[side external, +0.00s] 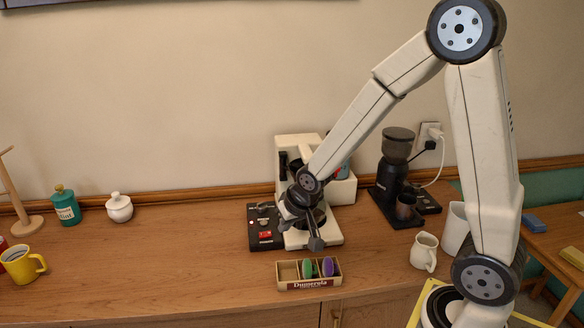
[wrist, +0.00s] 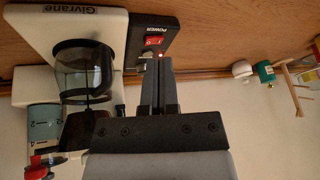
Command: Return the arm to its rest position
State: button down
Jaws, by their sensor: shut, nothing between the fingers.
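My gripper (side external: 316,243) is at the end of my arm, which reaches down and left from the upper right. In the side view it hangs in front of the white coffee machine (side external: 331,190), above the wooden pod box (side external: 288,284). In the wrist view my gripper (wrist: 159,60) has its fingers together with nothing held. Its tips appear close to a black panel (wrist: 136,38) with a red power switch (wrist: 154,41) and a small lit light. Whether they touch it I cannot tell. A glass carafe (wrist: 82,72) is beside the fingers.
A black grinder (side external: 392,180) stands right of the machine, with a white jug (side external: 424,252) and white cup (side external: 455,230) near my arm. A green pod (side external: 306,269) and purple pod (side external: 327,267) sit in the box. The counter's left middle is clear; a yellow mug (side external: 20,266) is far left.

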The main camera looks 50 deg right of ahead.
jog(key=s+a+n+g, duration=0.2)
jog(key=s+a+n, duration=0.2)
jog(key=s, duration=0.7)
jog(key=shift+r+g+y, duration=0.2)
jog(key=shift+g+y, duration=0.1)
